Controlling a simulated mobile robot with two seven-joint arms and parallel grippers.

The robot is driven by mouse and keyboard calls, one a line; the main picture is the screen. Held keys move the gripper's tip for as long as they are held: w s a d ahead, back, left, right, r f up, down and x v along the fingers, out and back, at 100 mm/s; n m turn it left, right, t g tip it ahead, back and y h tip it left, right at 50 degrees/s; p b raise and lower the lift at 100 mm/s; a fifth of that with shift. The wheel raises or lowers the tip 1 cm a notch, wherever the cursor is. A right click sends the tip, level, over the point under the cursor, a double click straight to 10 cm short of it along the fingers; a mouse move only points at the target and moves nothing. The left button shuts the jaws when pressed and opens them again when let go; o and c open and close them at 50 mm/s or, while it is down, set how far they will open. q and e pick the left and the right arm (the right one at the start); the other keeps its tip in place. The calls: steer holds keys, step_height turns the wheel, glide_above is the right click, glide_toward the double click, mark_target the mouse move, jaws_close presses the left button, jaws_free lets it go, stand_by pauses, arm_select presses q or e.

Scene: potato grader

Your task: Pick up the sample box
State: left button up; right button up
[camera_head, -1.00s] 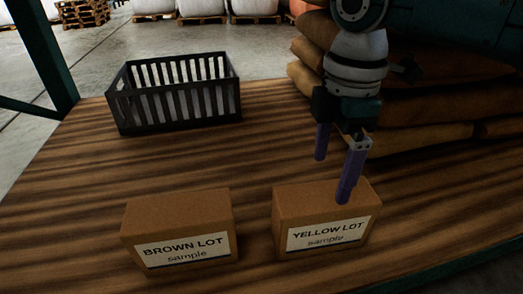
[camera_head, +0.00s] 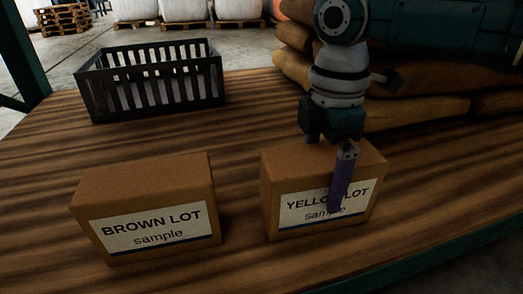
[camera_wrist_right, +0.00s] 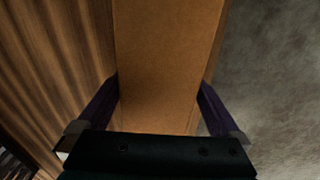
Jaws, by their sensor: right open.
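The YELLOW LOT sample box (camera_head: 283,168) is a brown carton with a white label, upright on the wooden table on the right. The similar BROWN LOT sample box (camera_head: 150,180) stands to its left. My right gripper (camera_head: 322,180) is open, pointing down over the YELLOW LOT box. One purple finger is in front of the label and covers some letters; the other is hidden behind the box. In the right wrist view, the box (camera_wrist_right: 165,55) lies between the two fingers, one on each side. I cannot tell whether they touch it. My left gripper is out of view.
A dark slatted crate (camera_head: 150,82) stands at the back left of the wooden table (camera_head: 50,160). Stacked brown sacks (camera_head: 420,110) lie behind my right arm. A green frame edge (camera_head: 430,262) borders the front right. There is a gap between the two boxes.

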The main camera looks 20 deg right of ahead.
steer(key=shift+w+f, duration=0.1)
steer(key=shift+w, duration=0.05)
steer(key=shift+c, duration=0.8)
jaws_close()
